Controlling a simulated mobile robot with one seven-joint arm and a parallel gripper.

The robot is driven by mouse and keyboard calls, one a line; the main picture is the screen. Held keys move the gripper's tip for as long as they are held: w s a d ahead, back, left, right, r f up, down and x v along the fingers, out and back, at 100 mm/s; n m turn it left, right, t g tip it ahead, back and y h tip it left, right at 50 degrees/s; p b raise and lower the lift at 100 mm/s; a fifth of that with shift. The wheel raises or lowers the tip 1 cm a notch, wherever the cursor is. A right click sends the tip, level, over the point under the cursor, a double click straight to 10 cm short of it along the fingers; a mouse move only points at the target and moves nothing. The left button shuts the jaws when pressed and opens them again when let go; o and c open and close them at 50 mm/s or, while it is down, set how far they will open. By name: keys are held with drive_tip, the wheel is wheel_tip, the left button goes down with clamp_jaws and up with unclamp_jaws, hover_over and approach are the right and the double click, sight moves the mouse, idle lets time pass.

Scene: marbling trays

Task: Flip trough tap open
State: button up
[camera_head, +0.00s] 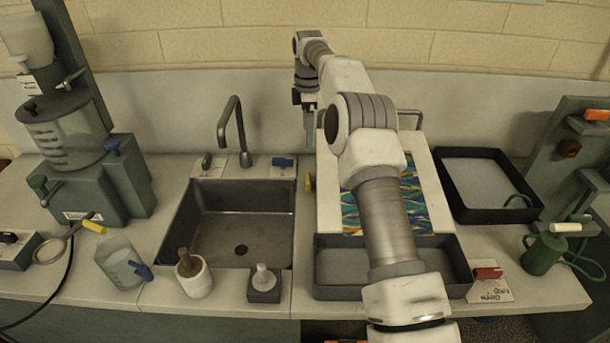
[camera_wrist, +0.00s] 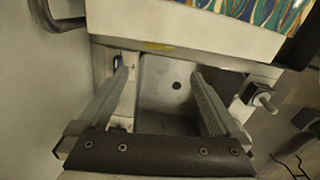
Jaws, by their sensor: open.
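Behind the sink (camera_head: 242,225), a blue-handled tap (camera_head: 283,162) sits on a pale plate, and a dark-handled one (camera_head: 207,161) sits left of the spout. A red-handled fitting (camera_head: 487,273) stands on a white labelled plate right of the dark front trough (camera_head: 335,268). I cannot tell which of these is the trough tap. My gripper (camera_head: 309,138) hangs near the back wall, right of the sink spout. In the wrist view my gripper (camera_wrist: 158,73) is open and empty, with the sink basin (camera_wrist: 165,95) showing between its fingers. A small dark fitting (camera_wrist: 118,62) shows near the left fingertip.
A curved spout (camera_head: 233,130) rises behind the sink. A white board with marbled paper (camera_head: 415,200) lies partly under my arm, with a yellow knob (camera_head: 308,182) at its left side. A mortar (camera_head: 194,278) and a knobbed block (camera_head: 263,285) stand in front. A black tray (camera_head: 482,212) is right.

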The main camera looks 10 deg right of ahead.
sight(308, 178)
wheel_tip(308, 178, down, 17)
drive_tip(key=shift+r, duration=0.1)
idle(0.3)
drive_tip(key=c, duration=1.1)
drive_tip(key=shift+o, duration=0.2)
drive_tip(key=shift+m+b, duration=0.3)
drive_tip(key=shift+b, duration=0.1)
drive_tip(key=shift+m, duration=0.3)
drive_tip(key=o, duration=1.1)
drive_tip(key=shift+c, duration=0.2)
wheel_tip(308, 178, up, 17)
drive_tip(key=shift+r+p, duration=0.2)
drive_tip(key=shift+p, duration=0.1)
